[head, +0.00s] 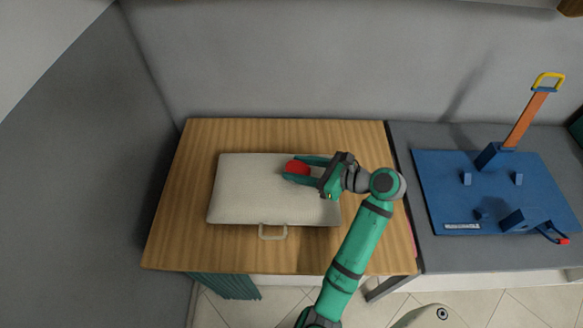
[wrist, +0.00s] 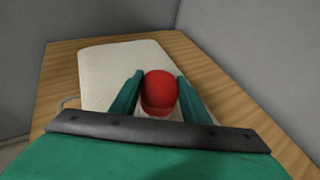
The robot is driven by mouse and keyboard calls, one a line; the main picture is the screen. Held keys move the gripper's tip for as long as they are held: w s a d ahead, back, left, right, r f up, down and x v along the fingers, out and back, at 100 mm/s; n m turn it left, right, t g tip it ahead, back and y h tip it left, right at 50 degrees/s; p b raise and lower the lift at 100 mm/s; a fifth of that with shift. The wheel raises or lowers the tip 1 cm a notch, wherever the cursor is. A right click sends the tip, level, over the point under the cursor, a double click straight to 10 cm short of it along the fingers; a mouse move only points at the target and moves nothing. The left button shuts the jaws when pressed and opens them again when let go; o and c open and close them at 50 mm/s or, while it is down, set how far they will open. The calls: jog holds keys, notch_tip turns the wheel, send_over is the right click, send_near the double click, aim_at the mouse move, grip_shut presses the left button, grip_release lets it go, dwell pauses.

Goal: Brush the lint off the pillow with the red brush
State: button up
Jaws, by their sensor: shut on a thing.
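The pillow (head: 245,190) is a pale, cream cushion lying flat on the wooden table, and it also shows in the wrist view (wrist: 110,68). My gripper (head: 290,169) is over the right half of the pillow. It is shut on the red brush (head: 297,167), which shows as a rounded red body between the two green fingers in the wrist view (wrist: 159,90). The brush's underside is hidden, so I cannot tell whether it touches the pillow. I can make out no lint on the pillow at this size.
The wooden table (head: 175,220) has bare room left of the pillow. A pale handle (head: 273,235) shows at the pillow's front edge. On the grey counter to the right lies a blue board (head: 455,190) with blue pegs and an upright orange tool (head: 526,120). Walls stand behind and left.

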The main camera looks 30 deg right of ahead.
jog(key=shift+f, duration=0.15)
jog(key=shift+w+a+f, duration=0.1)
jog(key=shift+w+a, duration=0.3)
jog(key=shift+a, duration=0.25)
jog(key=shift+w+a+f, duration=0.1)
jog(key=shift+w+a, duration=0.35)
jog(key=shift+a, duration=0.25)
jog(key=shift+w+a+f, duration=0.1)
jog(key=shift+w+a, duration=0.3)
jog(key=shift+a, duration=0.25)
jog(key=shift+w+a+r, duration=0.1)
jog(key=shift+w+a, duration=0.5)
jog(key=shift+a, duration=0.35)
jog(key=shift+w+a+r, duration=0.1)
jog(key=shift+w+a, duration=0.5)
jog(key=shift+a, duration=0.3)
jog(key=shift+w+a+r, duration=0.15)
jog(key=shift+w+a, duration=0.6)
jog(key=shift+a, duration=0.25)
jog(key=shift+w+a+r, duration=0.15)
jog(key=shift+w+a, duration=0.55)
jog(key=shift+a, duration=0.25)
notch_tip(320, 180, up, 6)
